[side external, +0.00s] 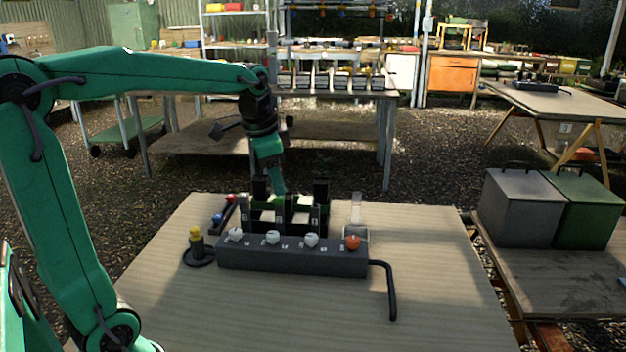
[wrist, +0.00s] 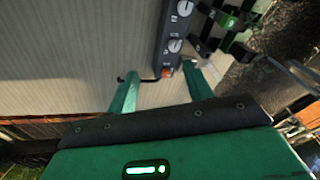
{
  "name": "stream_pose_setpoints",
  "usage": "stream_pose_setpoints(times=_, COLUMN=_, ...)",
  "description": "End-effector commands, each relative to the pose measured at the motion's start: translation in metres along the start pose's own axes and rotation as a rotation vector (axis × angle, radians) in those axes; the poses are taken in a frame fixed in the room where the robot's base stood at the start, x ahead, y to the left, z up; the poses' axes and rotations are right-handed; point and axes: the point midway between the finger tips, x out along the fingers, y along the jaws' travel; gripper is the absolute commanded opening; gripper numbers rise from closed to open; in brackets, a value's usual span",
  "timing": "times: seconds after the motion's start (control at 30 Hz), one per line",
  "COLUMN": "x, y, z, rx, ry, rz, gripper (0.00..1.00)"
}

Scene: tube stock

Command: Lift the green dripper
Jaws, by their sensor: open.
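My gripper (side external: 278,186) points down behind the grey valve bar, above the black upright holders. In the wrist view its two green fingers (wrist: 159,70) are spread apart with nothing between them. Small green pieces (wrist: 228,20) show among the black holders at the upper right of the wrist view, to the right of my fingers. I cannot tell which of them is the green dripper. In the side view the black holders (side external: 320,192) and the bar hide much of this area, with only a little green between the posts.
The grey bar (side external: 290,260) carries several white knobs and an orange-red one, with a bent black pipe (side external: 388,285) at its right end. A yellow-topped peg (side external: 196,238) stands left. A clear piece (side external: 355,210) stands behind the right end. The table (side external: 440,290) is bare at front and right.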

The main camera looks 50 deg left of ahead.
Motion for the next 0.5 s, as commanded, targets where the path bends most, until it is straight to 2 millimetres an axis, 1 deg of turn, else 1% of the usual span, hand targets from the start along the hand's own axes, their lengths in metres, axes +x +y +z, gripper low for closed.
stream_pose_setpoints(times=0.03, x=0.005, y=-0.011, z=-0.004, rx=0.018, ry=-0.017, rz=0.008, gripper=0.51)
stream_pose_setpoints(times=0.23, x=0.025, y=-0.051, z=-0.017, rx=0.109, ry=-0.065, rz=0.037, gripper=0.51)
stream_pose_setpoints(times=0.5, x=0.059, y=-0.106, z=-0.025, rx=0.228, ry=-0.120, rz=0.091, gripper=0.51)
